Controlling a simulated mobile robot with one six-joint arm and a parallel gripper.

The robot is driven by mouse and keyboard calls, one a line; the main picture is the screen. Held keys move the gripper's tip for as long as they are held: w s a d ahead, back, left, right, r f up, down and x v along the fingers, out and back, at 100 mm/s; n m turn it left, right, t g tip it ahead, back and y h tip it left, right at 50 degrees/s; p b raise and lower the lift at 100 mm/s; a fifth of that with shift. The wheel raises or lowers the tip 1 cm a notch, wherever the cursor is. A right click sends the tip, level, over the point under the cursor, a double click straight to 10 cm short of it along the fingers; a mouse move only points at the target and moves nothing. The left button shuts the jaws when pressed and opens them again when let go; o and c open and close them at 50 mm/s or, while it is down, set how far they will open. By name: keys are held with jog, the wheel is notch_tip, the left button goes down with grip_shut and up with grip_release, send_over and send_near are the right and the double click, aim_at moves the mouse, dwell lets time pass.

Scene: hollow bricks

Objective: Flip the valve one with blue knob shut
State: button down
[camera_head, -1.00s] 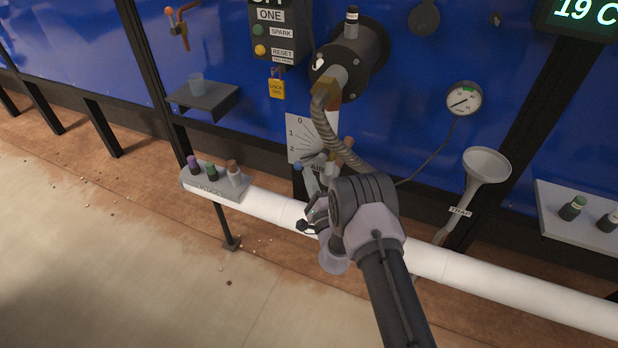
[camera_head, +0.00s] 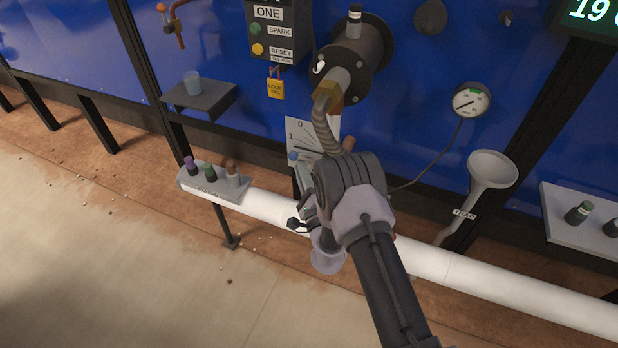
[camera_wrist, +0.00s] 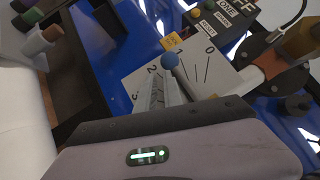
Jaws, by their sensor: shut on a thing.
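The blue knob (camera_head: 293,157) is the round tip of a pale lever in front of a white numbered dial plate (camera_head: 298,128). In the wrist view the blue knob (camera_wrist: 170,61) stands just past my fingertips, in front of the plate (camera_wrist: 190,65), between the marks 2 and 0. My gripper (camera_wrist: 165,92) is shut on the lever just below the knob. In the head view my gripper (camera_head: 308,185) reaches the lever from below right; my wrist hides the lever's lower part and pivot.
A ribbed hose (camera_head: 325,125) hangs from the dark flanged pipe close above my wrist. A brown-tipped handle (camera_head: 348,145) is just right of the plate. A white pipe (camera_head: 450,267) runs below. A funnel (camera_head: 492,170) and a gauge (camera_head: 470,99) are to the right.

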aim_at(297, 156)
jog(key=shift+y, duration=0.3)
jog(key=a+r, duration=0.1)
jog(key=r, duration=0.1)
jog(key=a+r, duration=0.1)
jog(key=r, duration=0.1)
jog(key=shift+w+a+b, duration=0.2)
jog(key=shift+b, duration=0.1)
jog(key=shift+a+r+m+b, duration=0.1)
jog(key=shift+m+b, duration=0.2)
jog(key=shift+d+r+m+t+h+b, duration=0.7)
jog(key=shift+m+t+b, duration=0.3)
jog(key=shift+m, duration=0.2)
